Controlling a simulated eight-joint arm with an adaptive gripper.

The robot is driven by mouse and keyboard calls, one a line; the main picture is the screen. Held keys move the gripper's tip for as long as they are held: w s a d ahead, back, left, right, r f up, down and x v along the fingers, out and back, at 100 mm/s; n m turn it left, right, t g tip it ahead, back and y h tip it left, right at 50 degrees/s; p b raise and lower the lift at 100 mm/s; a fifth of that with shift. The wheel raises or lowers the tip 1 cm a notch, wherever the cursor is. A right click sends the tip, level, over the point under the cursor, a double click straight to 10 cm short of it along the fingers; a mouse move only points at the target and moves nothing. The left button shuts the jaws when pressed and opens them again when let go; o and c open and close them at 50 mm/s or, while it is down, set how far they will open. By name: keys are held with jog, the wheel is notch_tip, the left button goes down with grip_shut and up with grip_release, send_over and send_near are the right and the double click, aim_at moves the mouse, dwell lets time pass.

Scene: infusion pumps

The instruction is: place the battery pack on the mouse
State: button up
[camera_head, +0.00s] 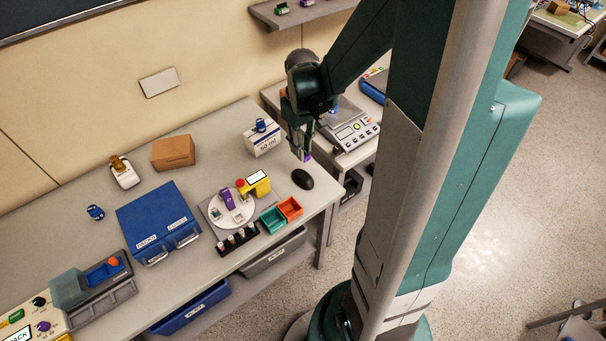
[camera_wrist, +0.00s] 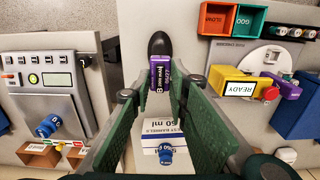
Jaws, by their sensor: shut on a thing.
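The battery pack (camera_wrist: 160,72) is a purple block with a pale printed label, seen in the wrist view between my gripper's green fingertips (camera_wrist: 160,88). In the head view my gripper (camera_head: 302,148) points down near the table's right end, shut on the pack, and a little purple (camera_head: 308,157) shows below the fingers. The black mouse (camera_head: 302,179) lies on the table just in front of the gripper. In the wrist view the mouse (camera_wrist: 159,44) shows just beyond the pack, partly covered by it. I cannot tell the exact height of the pack over the table.
A labelled white box (camera_head: 262,140) with a blue item on top stands behind. Left of the mouse are orange (camera_head: 289,208) and teal (camera_head: 272,220) bins, a yellow block (camera_head: 254,185) and another purple pack (camera_head: 227,198) on a round plate. A scale (camera_head: 352,132) stands right.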

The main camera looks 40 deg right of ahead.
jog(key=shift+f, duration=0.1)
jog(key=shift+f, duration=2.8)
jog(key=shift+f+b, duration=0.3)
jog(key=shift+f, duration=1.8)
jog(key=shift+f, duration=0.1)
jog(key=o, duration=0.5)
jog(key=shift+c, duration=0.2)
jog(key=o, duration=0.5)
jog(key=shift+c, duration=0.2)
